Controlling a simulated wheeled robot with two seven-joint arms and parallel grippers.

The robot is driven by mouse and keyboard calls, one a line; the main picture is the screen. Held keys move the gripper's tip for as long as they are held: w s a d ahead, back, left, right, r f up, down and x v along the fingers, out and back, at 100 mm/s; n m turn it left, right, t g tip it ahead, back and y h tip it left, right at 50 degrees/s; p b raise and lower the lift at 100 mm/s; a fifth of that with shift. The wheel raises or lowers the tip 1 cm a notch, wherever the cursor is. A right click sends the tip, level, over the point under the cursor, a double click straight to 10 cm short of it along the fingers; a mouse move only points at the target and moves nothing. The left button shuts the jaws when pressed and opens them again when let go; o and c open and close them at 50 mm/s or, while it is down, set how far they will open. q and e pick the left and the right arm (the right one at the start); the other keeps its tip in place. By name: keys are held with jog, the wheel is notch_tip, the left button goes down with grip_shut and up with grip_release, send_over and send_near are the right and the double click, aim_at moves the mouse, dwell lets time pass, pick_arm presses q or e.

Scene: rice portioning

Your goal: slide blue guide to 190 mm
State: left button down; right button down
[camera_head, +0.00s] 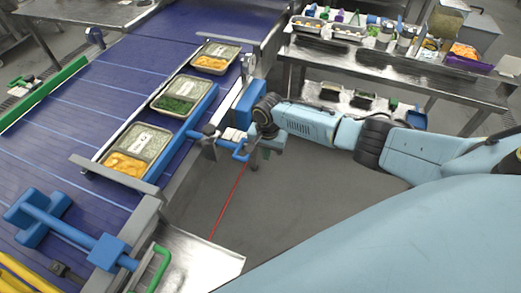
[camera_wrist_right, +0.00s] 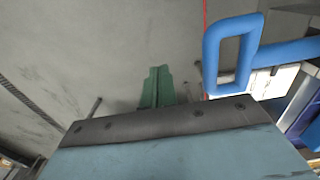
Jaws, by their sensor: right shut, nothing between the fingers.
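The blue guide (camera_head: 203,115) is a long rail along the right side of the row of trays on the conveyor. Its blue loop handle (camera_head: 238,150) sticks out to the right over the conveyor edge. In the right wrist view the handle (camera_wrist_right: 212,62) is a large loop at upper right. My right gripper (camera_head: 254,163) is just right of the handle, shut and empty. In the wrist view its green fingers (camera_wrist_right: 156,88) are together, left of the loop and apart from it in the picture. The millimetre scale cannot be read. My left gripper is not in view.
Three food trays stand on the blue conveyor, with yellow food in the near tray (camera_head: 145,137). A blue T-shaped part (camera_head: 70,227) and a green handle (camera_head: 153,272) are at lower left. A steel table (camera_head: 375,62) with containers stands at upper right.

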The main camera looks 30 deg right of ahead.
notch_tip(320, 180, up, 7)
jog(key=p, duration=0.6)
jog(key=shift+r, duration=0.2)
jog(key=shift+f, duration=0.15)
jog(key=s+f+n+b, duration=0.2)
jog(key=s+f+b, duration=0.3)
jog(key=f, duration=0.6)
jog(key=s+a+f+n+t+b, duration=0.1)
jog(key=s+f+n+b, duration=0.1)
jog(key=s+f, duration=0.65)
jog(key=s+f+n+b, duration=0.2)
jog(key=s+f+b, duration=0.2)
jog(key=f, duration=0.8)
jog(key=s+a+f+n+b, duration=0.1)
jog(key=s+f+n+b, duration=0.1)
jog(key=s+f, duration=0.3)
jog(key=s+f+n+b, duration=0.2)
jog(key=s+f, duration=0.3)
jog(key=s, duration=0.8)
jog(key=s+a+f+n+b, duration=0.1)
jog(key=s+f+n+b, duration=0.1)
jog(key=s+f, duration=0.4)
jog(key=s, duration=0.3)
jog(key=shift+s+a+n+b, duration=0.3)
jog(key=shift+s+b, duration=0.1)
